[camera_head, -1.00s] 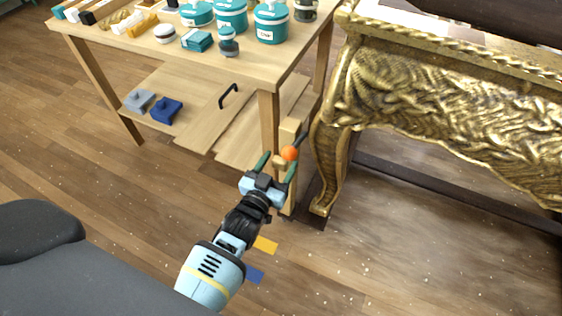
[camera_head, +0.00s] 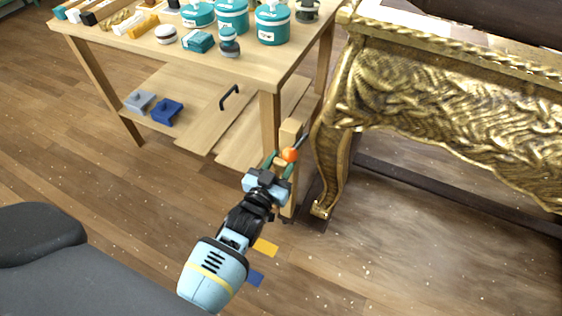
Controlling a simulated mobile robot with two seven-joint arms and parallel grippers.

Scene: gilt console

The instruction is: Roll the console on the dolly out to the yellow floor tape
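The gilt console (camera_head: 450,110) stands at the right, with carved gold panels and a curved leg (camera_head: 330,165). Its foot rests on a dark wooden runner (camera_head: 455,200), seemingly part of the dolly. A pale wooden post (camera_head: 288,135) rises beside the leg. An orange ball (camera_head: 290,155) on a dark rod sits in front of the post. My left gripper (camera_head: 279,165) has its green fingers apart at the ball and post. I cannot tell whether they touch. My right gripper is out of view. Small yellow (camera_head: 265,247) and blue patches show on the floor near my arm.
A wooden workbench (camera_head: 130,50) with teal pots, brushes and a lower shelf stands left of the console. Blue (camera_head: 166,111) and grey blocks lie on its shelf. Wooden floor in front of the bench and console is open.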

